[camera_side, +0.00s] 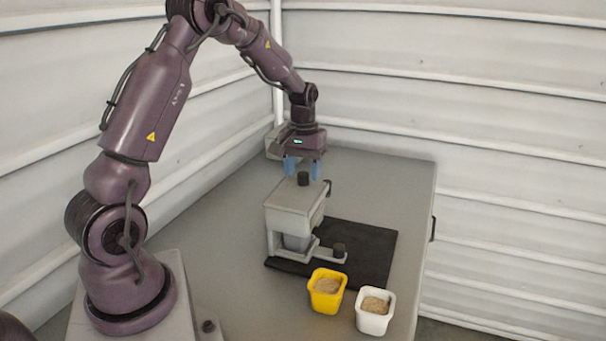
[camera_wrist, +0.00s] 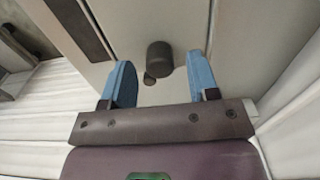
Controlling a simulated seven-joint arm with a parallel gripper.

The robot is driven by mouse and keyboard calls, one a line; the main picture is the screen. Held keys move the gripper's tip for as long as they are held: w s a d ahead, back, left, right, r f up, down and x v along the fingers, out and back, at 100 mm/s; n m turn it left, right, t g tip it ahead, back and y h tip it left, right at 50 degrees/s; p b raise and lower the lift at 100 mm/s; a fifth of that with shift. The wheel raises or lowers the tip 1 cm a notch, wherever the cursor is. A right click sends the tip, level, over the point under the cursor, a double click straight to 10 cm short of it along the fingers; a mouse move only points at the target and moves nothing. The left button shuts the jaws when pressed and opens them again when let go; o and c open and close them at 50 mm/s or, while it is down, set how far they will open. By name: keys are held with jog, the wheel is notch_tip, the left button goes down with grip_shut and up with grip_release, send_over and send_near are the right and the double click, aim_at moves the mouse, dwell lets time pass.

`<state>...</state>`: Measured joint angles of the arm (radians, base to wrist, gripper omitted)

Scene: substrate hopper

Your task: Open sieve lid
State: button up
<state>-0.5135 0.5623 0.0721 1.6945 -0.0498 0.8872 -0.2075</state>
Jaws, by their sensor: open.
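The sieve (camera_side: 294,215) is a grey hopper box on a stand, standing on a black mat. Its flat grey lid (camera_side: 297,194) looks shut, with a dark round knob (camera_side: 303,178) on top. My gripper (camera_side: 304,170) is above the lid, open, with its two blue fingers pointing down near the knob. In the wrist view a dark knob (camera_wrist: 160,56) shows beyond and between the spread blue fingertips of my gripper (camera_wrist: 160,75). The fingers do not visibly touch it.
A yellow cup (camera_side: 326,291) and a white cup (camera_side: 373,311), both holding tan grains, stand in front of the black mat (camera_side: 362,252). The grey table (camera_side: 385,180) is clear behind and right. Ribbed walls stand behind.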

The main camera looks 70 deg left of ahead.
aim_at(286, 206)
jog(key=shift+f, duration=0.75)
grip_shut()
jog(key=s+d, duration=0.7)
jog(key=shift+d, duration=0.2)
jog(key=shift+r, duration=0.1)
grip_release()
